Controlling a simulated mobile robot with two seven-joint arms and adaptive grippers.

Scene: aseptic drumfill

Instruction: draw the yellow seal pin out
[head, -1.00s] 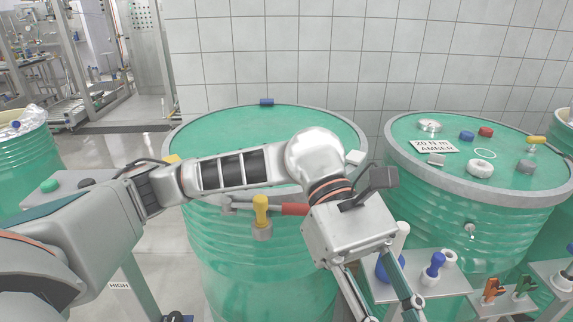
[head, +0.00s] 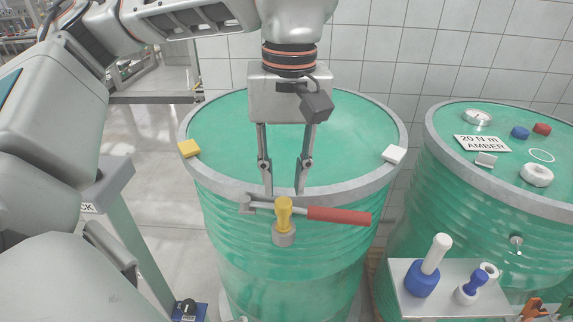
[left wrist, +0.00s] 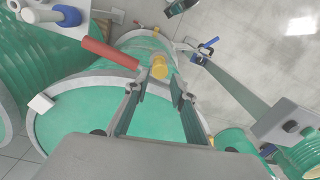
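The yellow seal pin (head: 284,212) stands upright in a grey socket (head: 284,236) at the front of the near green drum's (head: 280,270) rim. A lever with a red handle (head: 338,216) lies across the rim beside the pin. My left gripper (head: 283,192) points down just above and behind the pin, with its fingers apart and nothing between them. The left wrist view also shows the pin (left wrist: 159,68) beyond the open fingers (left wrist: 154,90), apart from them. My right gripper is not in view.
A yellow block (head: 189,148) and a white block (head: 394,154) sit on the rim. A second drum (head: 470,190) with caps and a label stands right. A tray (head: 450,304) with blue and white tools is at lower right.

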